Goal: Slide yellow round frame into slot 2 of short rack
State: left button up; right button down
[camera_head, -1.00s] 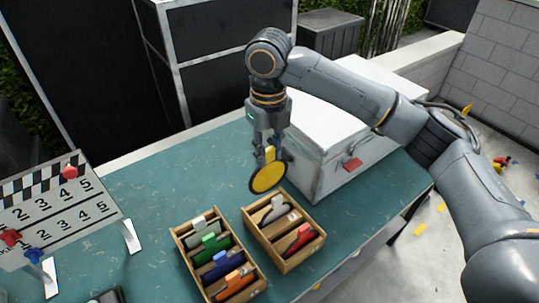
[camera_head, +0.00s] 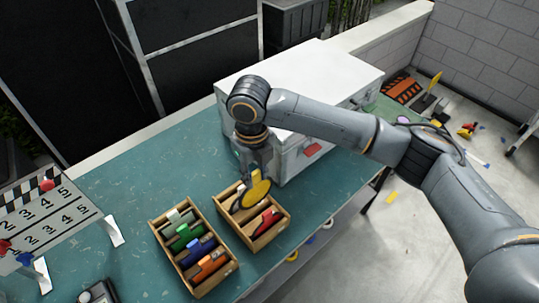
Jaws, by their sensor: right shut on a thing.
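The yellow round frame (camera_head: 257,190) is held in my right gripper (camera_head: 252,176), which is shut on it and points down. The frame hangs over the back part of the short rack (camera_head: 272,239), a small wooden box on the teal table. In that rack, a dark frame shows partly behind the yellow one, and a red frame (camera_head: 264,223) sits nearer the front. Whether the yellow frame touches the rack or is inside a slot, I cannot tell. My left gripper is not in view.
A longer wooden rack (camera_head: 218,287) with grey, green, blue and orange frames stands left of the short rack. A white case (camera_head: 290,75) stands right behind my right gripper. The table between is clear.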

aim_at(256, 189)
jog(key=shift+w+a+f+b, duration=0.15)
jog(key=shift+a+f+b, duration=0.2)
jog(key=shift+f+b, duration=0.25)
notch_tip(256, 189, down, 2)
jog(key=shift+a+f+b, duration=0.1)
jog(key=shift+f+b, duration=0.05)
jog(key=shift+b, duration=1)
jog(key=shift+f, duration=0.85)
jog(key=shift+r+p, duration=0.1)
jog(key=shift+p, duration=0.35)
jog(key=shift+f, duration=0.25)
